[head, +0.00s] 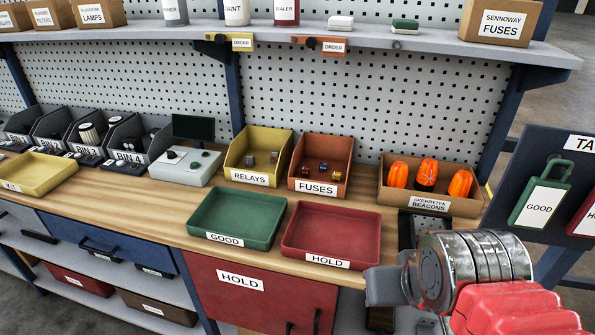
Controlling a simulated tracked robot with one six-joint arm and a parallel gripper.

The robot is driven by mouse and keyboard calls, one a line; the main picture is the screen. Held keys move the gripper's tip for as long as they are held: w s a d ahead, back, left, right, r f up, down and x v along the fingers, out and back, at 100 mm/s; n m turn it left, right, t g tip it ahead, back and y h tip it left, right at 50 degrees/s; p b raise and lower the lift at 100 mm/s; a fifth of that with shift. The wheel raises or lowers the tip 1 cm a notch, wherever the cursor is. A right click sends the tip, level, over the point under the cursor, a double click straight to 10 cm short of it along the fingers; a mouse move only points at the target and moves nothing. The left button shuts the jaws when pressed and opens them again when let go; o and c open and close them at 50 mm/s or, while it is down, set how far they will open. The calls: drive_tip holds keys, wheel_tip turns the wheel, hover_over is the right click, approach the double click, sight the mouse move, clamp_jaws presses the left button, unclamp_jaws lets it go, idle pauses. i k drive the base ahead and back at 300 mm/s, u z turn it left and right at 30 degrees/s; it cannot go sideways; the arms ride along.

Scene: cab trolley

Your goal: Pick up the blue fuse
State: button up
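The orange-brown FUSES bin (318,188) stands on the wooden bench, right of the middle of the head view. Several small fuses lie in it. A blue fuse (322,168) seems to lie between a red one (308,169) and a yellow-orange one (337,176); they are too small to see in detail. My arm reaches in at the bottom right, in front of the bench and well apart from the bin. I can make out no gripper fingers in this view, and no fuse is seen held.
The green GOOD tray (236,238) and red HOLD tray (330,257) lie in front of the bins. The yellow RELAYS bin (248,178) is left of the fuses, the beacons box (430,205) right. A shelf (380,37) overhangs the bench, with a FUSES carton (500,24) on it.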

sight(322, 166)
drive_tip(key=u, duration=2.05)
drive_tip(key=i, duration=0.95)
